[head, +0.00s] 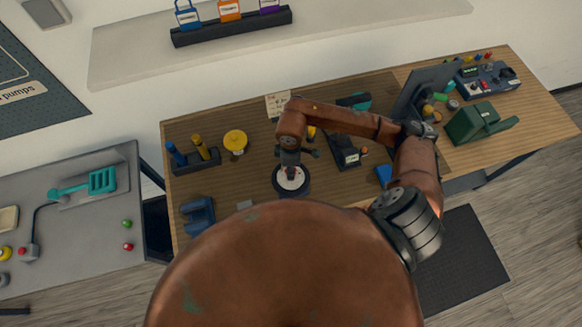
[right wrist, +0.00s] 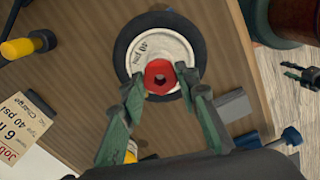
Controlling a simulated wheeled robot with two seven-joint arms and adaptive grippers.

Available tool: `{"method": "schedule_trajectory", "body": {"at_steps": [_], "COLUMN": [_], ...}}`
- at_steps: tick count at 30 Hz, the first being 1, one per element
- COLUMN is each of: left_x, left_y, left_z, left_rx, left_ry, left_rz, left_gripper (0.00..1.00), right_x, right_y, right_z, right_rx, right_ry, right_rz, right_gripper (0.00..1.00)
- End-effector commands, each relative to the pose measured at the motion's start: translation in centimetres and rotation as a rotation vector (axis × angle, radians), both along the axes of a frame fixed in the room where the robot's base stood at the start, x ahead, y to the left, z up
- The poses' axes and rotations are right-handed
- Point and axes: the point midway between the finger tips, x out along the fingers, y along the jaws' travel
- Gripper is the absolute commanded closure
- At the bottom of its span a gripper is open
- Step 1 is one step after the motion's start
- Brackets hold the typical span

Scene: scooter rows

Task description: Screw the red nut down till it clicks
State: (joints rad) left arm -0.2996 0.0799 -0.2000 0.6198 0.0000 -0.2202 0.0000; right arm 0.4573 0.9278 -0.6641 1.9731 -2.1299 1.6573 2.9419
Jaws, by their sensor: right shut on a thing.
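The red nut (right wrist: 160,75) sits at the middle of a wheel with a pale hub (right wrist: 150,45) and a black tyre (right wrist: 124,40). In the head view the wheel (head: 291,190) lies flat on the wooden bench, and the nut is largely hidden under my gripper. My right gripper (head: 291,168) points down over the hub. In the right wrist view its green fingers (right wrist: 161,82) come to either side of the nut, and it is shut on it. My left gripper is not in view.
The bench (head: 255,110) holds a rack with blue and yellow tools (head: 195,155), a yellow round item (head: 235,140), a blue stand (head: 198,214), a job card (head: 277,104) and a green holder (head: 480,122). A grey side table (head: 80,235) stands left.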

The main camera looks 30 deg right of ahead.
Motion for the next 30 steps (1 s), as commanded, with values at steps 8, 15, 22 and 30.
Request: {"method": "schedule_trajectory", "body": {"at_steps": [8,15,22,30], "left_x": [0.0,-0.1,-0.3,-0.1], "left_y": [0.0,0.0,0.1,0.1], "left_z": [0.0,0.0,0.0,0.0], "left_rx": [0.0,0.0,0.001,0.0], "left_ry": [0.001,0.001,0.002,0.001], "left_rz": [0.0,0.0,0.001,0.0], "left_gripper": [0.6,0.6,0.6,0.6], "right_x": [0.1,0.1,0.1,0.2], "right_y": [-0.1,0.0,0.0,0.0], "right_z": [0.1,0.0,0.3,4.5], "right_rx": [-0.001,0.0,0.0,-0.001], "right_ry": [-0.003,-0.001,-0.001,-0.005], "right_rz": [0.002,0.003,0.004,0.005], "right_gripper": [0.61,0.51,0.51,0.51]}}
